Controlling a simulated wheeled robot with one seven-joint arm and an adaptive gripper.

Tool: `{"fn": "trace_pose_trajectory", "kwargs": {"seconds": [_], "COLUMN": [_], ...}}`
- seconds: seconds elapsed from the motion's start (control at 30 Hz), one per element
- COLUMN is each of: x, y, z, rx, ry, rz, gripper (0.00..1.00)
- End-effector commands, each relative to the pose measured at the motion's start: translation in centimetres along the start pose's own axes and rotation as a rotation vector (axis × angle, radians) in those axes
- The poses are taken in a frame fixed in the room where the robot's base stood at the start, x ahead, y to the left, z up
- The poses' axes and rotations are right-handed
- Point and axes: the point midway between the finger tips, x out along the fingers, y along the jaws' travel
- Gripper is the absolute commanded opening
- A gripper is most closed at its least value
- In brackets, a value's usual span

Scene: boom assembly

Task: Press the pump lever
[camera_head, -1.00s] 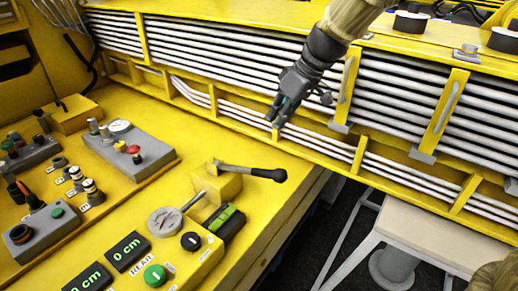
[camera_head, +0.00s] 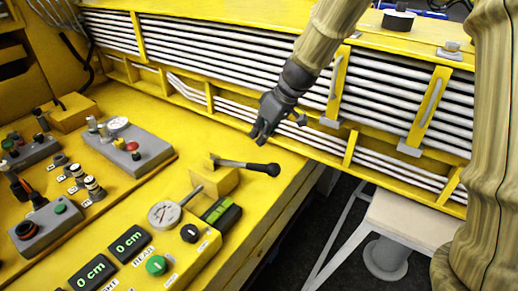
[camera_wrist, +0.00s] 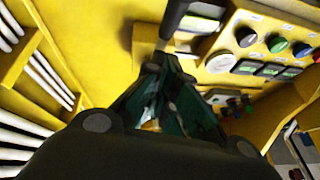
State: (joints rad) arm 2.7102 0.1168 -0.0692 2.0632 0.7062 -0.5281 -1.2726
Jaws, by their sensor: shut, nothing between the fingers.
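The pump lever (camera_head: 250,167) is a grey rod with a black knob, reaching right from a yellow block (camera_head: 214,180) on the yellow console. My gripper (camera_head: 259,136) is shut and empty. In the head view it appears just above and behind the lever's knob, with a gap between them in the picture. In the wrist view my gripper's fingers (camera_wrist: 160,75) meet near the middle. A dark bar, probably the lever (camera_wrist: 178,14), shows at the top just beyond the fingertips. Whether they touch it cannot be told.
A round gauge (camera_head: 164,214), a green button (camera_head: 156,265) and displays (camera_head: 130,243) sit left of and in front of the lever. Yellow framing with white pipes (camera_head: 220,55) runs behind. A pale seat (camera_head: 410,218) stands right, beyond the console's edge.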

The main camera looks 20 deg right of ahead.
Motion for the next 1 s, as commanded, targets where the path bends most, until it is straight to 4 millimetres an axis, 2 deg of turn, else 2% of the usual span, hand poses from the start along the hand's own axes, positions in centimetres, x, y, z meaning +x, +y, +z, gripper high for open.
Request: {"fn": "trace_pose_trajectory", "kwargs": {"seconds": [0.17,0.5,1.0], "x": [1.9,4.4,4.9], "y": [0.0,0.0,0.0], "z": [0.0,2.4,2.8], "rx": [0.002,0.001,0.000], "ry": [-0.001,0.001,0.002], "rz": [0.000,-0.001,0.000], "gripper": [0.00,0.00,0.00]}}
